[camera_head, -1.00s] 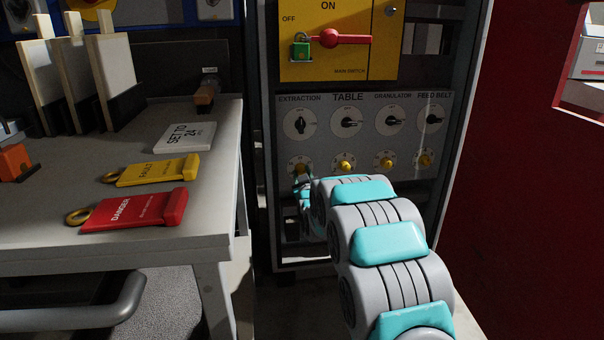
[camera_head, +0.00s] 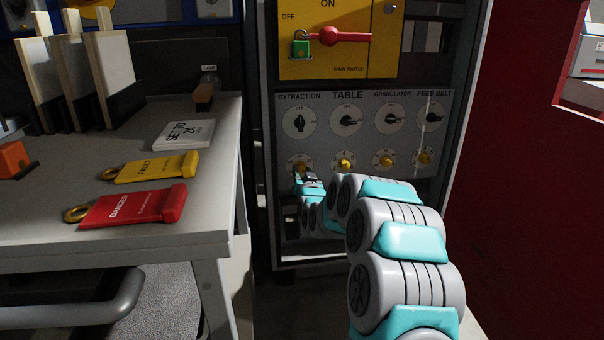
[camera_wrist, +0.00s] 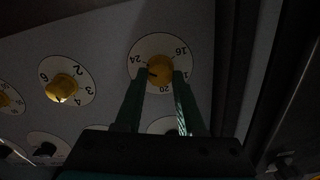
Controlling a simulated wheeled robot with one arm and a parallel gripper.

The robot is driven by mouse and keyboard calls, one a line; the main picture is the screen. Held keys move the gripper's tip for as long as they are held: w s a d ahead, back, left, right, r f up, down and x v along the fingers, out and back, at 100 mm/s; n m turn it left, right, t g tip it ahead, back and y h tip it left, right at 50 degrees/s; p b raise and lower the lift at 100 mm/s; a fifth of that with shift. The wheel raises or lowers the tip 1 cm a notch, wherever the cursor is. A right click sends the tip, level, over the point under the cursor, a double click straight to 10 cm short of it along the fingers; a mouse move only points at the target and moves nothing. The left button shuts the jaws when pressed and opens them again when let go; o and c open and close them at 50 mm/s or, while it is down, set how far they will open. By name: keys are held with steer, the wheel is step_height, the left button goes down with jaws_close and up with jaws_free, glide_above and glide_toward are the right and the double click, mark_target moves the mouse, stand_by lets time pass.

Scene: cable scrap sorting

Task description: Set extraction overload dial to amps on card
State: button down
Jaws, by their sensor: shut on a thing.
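The extraction overload dial, a yellow knob (camera_head: 300,167) on a white round face, sits below the EXTRACTION switch on the grey panel. In the wrist view the knob (camera_wrist: 160,70) stands among the printed numbers 24, 16 and 20. A dark mark on the knob is on its left side, roughly toward the 24; its exact reading is unclear. My gripper (camera_wrist: 160,76) has one finger on each side of the knob and is shut on it. In the head view my gripper (camera_head: 303,179) partly covers the dial's lower part. A white card (camera_head: 184,134) on the bench reads "SET TO 24".
Other yellow overload dials (camera_head: 344,163) line up to the right, under black switches. The red main switch handle (camera_head: 340,38) has a green padlock (camera_head: 302,48). Yellow (camera_head: 155,169) and red (camera_head: 135,206) tags lie on the bench (camera_head: 60,245) at left.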

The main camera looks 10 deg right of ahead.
stand_by(0.4)
steer(key=c, duration=0.5)
jaws_free()
steer(key=shift+s, duration=0.1)
steer(key=s, duration=0.7)
steer(key=shift+s+p, duration=0.3)
steer(key=shift+p, duration=0.05)
